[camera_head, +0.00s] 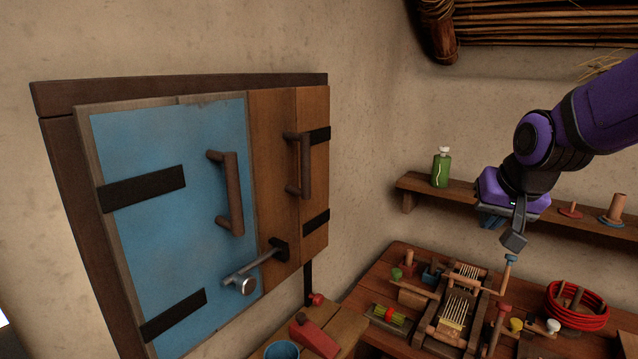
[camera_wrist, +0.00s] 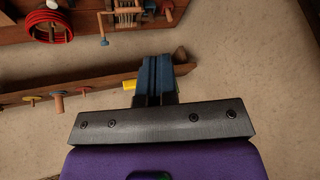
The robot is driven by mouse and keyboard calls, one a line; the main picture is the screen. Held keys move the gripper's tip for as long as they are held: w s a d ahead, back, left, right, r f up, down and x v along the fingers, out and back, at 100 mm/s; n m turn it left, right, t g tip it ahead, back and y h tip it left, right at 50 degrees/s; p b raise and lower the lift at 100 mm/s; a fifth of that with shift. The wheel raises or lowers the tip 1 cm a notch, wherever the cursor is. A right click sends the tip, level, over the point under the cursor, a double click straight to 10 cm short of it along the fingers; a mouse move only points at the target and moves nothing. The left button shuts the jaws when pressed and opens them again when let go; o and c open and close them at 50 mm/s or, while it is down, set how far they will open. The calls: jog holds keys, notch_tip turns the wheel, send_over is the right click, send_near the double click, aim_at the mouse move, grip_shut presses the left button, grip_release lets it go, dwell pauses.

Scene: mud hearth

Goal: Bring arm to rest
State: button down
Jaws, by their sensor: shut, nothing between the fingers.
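My purple arm (camera_head: 590,112) reaches in from the right edge in the head view. My gripper (camera_head: 490,222) hangs in front of the wall shelf and above the back of the workbench. In the wrist view, the two dark blue fingers of my gripper (camera_wrist: 156,72) lie together with no gap and nothing between them. The fingers overlap the shelf in that picture, but they seem to be in free air.
A wall shelf (camera_head: 415,184) behind my gripper bears a green bottle (camera_head: 441,170) and several pegs. The workbench (camera_head: 385,268) below holds a small loom (camera_head: 455,310) and a red coil (camera_head: 577,305). A blue cupboard door (camera_head: 170,150) with handles stands shut at left.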

jog(key=s+r+n, duration=0.1)
jog(key=s+r, duration=0.1)
jog(key=s, duration=0.8)
jog(key=s+r+n+g, duration=0.1)
jog(key=s+r+n, duration=0.1)
jog(key=s, duration=0.7)
jog(key=shift+s+d+r, duration=0.35)
jog(key=shift+d+r, duration=0.05)
jog(key=shift+r, duration=0.05)
jog(key=c, duration=1.8)
grip_release()
